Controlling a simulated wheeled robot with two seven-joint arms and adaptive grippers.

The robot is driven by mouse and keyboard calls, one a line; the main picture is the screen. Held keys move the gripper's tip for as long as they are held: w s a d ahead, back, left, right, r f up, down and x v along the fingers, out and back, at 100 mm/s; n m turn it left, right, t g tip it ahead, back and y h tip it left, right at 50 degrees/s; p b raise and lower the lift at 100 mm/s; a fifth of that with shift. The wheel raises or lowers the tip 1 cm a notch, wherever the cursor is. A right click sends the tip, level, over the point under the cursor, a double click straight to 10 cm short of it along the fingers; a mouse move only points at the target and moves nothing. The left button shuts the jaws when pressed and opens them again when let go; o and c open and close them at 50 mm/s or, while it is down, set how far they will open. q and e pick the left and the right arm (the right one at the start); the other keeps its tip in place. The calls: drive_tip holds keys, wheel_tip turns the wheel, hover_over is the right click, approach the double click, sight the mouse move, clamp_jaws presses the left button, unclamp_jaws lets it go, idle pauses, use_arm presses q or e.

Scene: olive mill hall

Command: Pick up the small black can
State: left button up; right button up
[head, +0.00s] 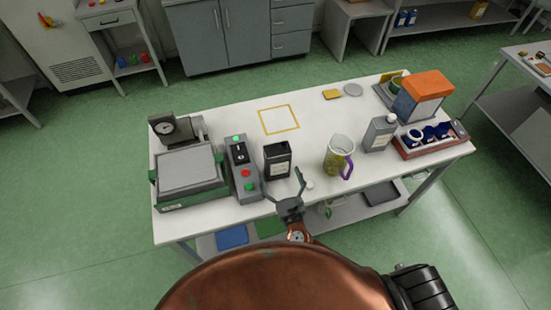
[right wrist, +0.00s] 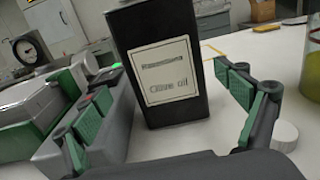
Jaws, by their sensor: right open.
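The small black can (head: 277,161) stands upright on the white table, between the grey control box and the glass jug. In the right wrist view the black can (right wrist: 158,40) is large and close, with a cream label that seems to read "Olive oil". My right gripper (head: 287,186) is just in front of the can at the table's near edge. In the right wrist view the fingers of my right gripper (right wrist: 165,100) are spread wide, one on each side of the can's lower part, with nothing held. My left gripper is not in view.
The control box (head: 243,168) with buttons stands close left of the can. A jug (head: 339,156) with a purple handle stands to the right, and a small white cap (head: 310,184) lies near the front edge. A grey bottle (head: 380,133) is farther right.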

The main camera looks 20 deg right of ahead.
sight(280, 168)
drive_tip(key=w, duration=0.3)
drive_tip(key=shift+w+d+r+p, duration=0.1)
drive_tip(key=shift+d+r+p, duration=0.1)
drive_tip(key=shift+d+p, duration=0.2)
drive_tip(key=w, duration=0.2)
drive_tip(key=shift+w+f, duration=0.1)
drive_tip(key=shift+w, duration=0.25)
drive_tip(key=c, duration=1.1)
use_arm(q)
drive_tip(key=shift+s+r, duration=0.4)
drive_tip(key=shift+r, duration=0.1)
use_arm(e)
drive_tip(key=c, duration=0.7)
